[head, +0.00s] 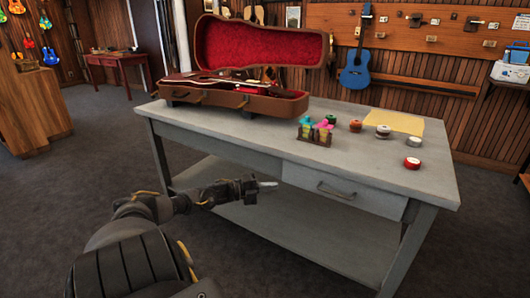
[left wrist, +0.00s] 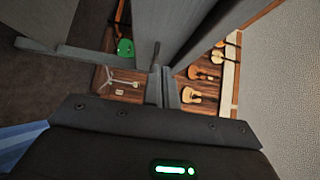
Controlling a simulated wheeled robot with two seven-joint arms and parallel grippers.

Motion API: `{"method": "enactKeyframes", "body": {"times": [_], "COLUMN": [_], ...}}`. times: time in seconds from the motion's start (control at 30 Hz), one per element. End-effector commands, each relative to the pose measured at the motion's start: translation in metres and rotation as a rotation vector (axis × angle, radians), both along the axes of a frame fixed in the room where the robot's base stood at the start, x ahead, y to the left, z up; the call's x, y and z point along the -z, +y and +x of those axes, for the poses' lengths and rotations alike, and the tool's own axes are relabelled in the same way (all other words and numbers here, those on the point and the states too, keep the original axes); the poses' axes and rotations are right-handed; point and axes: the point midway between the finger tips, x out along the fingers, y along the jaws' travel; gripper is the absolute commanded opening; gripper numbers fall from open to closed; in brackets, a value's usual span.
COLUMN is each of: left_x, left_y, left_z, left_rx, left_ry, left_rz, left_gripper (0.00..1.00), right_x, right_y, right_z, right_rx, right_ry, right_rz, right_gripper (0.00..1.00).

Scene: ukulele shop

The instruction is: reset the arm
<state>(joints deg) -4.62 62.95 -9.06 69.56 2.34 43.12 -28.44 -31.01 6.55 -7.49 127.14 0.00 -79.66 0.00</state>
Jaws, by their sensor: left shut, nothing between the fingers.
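My left arm comes in from the lower left of the head view. Its gripper (head: 268,184) is in front of the grey workbench (head: 240,133), at about the height between the top and the lower shelf. The left gripper is shut and empty. In the left wrist view its closed fingers (left wrist: 160,75) show at the centre. My right gripper is not in view.
An open brown case (head: 278,106) with red lining holds a ukulele (head: 205,78) on the bench. A small rack of coloured bottles (head: 314,136), several spools (head: 383,131) and a yellow sheet (head: 398,121) lie right of it. Grey floor (head: 110,115) is clear left of the bench.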

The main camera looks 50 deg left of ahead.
Motion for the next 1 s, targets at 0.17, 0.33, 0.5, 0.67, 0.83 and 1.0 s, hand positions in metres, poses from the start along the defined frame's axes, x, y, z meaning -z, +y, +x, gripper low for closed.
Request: {"method": "enactKeyframes", "body": {"times": [0.17, 0.33, 0.5, 0.67, 0.83, 1.0], "left_x": [0.0, 0.0, 0.0, 0.0, 0.011, 0.038], "left_y": [0.005, 0.007, 0.007, 0.007, 0.025, 0.037], "left_z": [-0.014, -0.016, -0.016, -0.016, -0.009, 0.009], "left_rx": [0.001, 0.001, 0.001, 0.001, -0.108, -0.375], "left_ry": [0.001, 0.0, 0.0, 0.001, 0.072, 0.228], "left_rz": [0.0, 0.0, 0.0, -0.002, -0.028, -0.109], "left_gripper": [0.0, 0.0, 0.0, 0.0, 0.0, 0.0], "right_x": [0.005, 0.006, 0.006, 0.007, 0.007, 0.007], "right_y": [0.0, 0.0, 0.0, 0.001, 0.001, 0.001], "right_z": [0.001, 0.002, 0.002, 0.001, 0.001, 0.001], "right_rx": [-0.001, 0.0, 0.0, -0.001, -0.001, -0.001], "right_ry": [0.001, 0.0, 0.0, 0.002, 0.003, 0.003], "right_rz": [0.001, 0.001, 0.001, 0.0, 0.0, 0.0], "right_gripper": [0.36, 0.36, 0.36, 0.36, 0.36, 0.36]}}
